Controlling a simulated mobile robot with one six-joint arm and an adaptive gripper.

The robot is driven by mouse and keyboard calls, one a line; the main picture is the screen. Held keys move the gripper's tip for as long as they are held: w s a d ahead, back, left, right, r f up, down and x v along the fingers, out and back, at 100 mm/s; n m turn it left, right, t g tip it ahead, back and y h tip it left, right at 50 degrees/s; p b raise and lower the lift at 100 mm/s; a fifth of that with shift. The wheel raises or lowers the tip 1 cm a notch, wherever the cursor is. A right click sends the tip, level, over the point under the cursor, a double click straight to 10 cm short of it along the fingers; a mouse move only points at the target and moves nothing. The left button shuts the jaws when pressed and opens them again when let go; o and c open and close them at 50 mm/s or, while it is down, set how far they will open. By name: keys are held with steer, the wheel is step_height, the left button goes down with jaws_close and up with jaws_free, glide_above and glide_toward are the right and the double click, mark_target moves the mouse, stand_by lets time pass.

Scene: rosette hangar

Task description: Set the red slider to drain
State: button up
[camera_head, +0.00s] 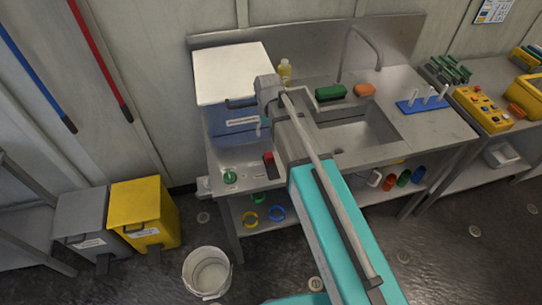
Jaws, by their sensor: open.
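The red slider (268,157) is a small red block at the far end of a short dark track on the left part of the steel counter. The track runs on toward the counter's front edge. Any marking for drain is too small to read. My grey arm passes just right of the slider, and its wrist is above and behind it, in front of the white-lidded box. I cannot make out my gripper's fingers; they are hidden behind my own arm. Nothing is seen touching the slider.
A green knob (230,177) sits left of the slider. Behind stands a blue box with a white lid (232,72). The sink (352,135), green and orange blocks and a tap are to the right. Bins (143,212) and a white bucket (207,271) stand on the floor.

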mark_target(269, 154)
steer(key=shift+f, duration=0.15)
step_height(269, 154, down, 13)
steer(key=b, duration=1.3)
steer(key=shift+f+b, duration=0.2)
steer(key=shift+b, duration=0.1)
jaws_close()
stand_by(0.4)
